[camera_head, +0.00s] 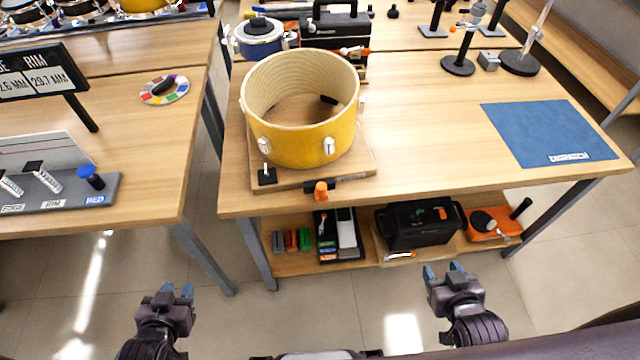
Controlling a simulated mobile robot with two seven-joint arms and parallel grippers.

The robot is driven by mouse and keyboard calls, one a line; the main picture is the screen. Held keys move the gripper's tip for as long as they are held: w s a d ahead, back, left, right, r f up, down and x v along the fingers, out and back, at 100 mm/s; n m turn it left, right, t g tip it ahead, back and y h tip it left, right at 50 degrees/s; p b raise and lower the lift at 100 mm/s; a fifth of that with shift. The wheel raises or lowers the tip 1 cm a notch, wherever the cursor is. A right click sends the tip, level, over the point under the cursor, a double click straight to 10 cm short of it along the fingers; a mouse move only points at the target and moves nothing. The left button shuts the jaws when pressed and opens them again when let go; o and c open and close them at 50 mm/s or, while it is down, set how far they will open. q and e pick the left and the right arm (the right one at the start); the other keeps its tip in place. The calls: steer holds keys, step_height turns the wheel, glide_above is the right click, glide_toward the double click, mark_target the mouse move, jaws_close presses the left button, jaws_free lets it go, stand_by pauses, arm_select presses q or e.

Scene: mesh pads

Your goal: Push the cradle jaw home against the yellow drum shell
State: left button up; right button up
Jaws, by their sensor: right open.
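The yellow drum shell (300,143) stands upright, open end up, on a wooden cradle board (225,172) on the middle table. A dark bar with an orange knob (321,190) lies at the board's front edge, and looks like the cradle jaw. A gap between it and the shell seems to show, but its size is hard to tell. A small black block with a pin (267,176) sits at the board's front left corner. My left gripper (177,290) is open and empty, low at the front left. My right gripper (444,270) is open and empty, in front of the lower shelf.
The middle table (430,130) has free room right of the drum, up to the blue mat (550,133). Stands (458,66) and a black case (335,30) are at the back. The left table holds a fixture with a blue knob (90,177). The shelf below holds a black box (418,225).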

steer(key=w+a+n+t+y+b, duration=0.1)
steer(key=w+a+y+b, duration=0.2)
steer(key=w+a, duration=0.45)
steer(key=n+t+y+b, duration=0.1)
steer(key=n+t+y, duration=0.1)
steer(key=t+y, duration=0.2)
glide_toward(324, 191)
steer(key=x, duration=0.9)
steer(key=shift+w+a, duration=0.15)
steer(key=shift+w, duration=0.15)
arm_select(q)
step_height(324, 191, down, 6)
steer(key=shift+s+g, duration=0.3)
steer(key=shift+s, duration=0.15)
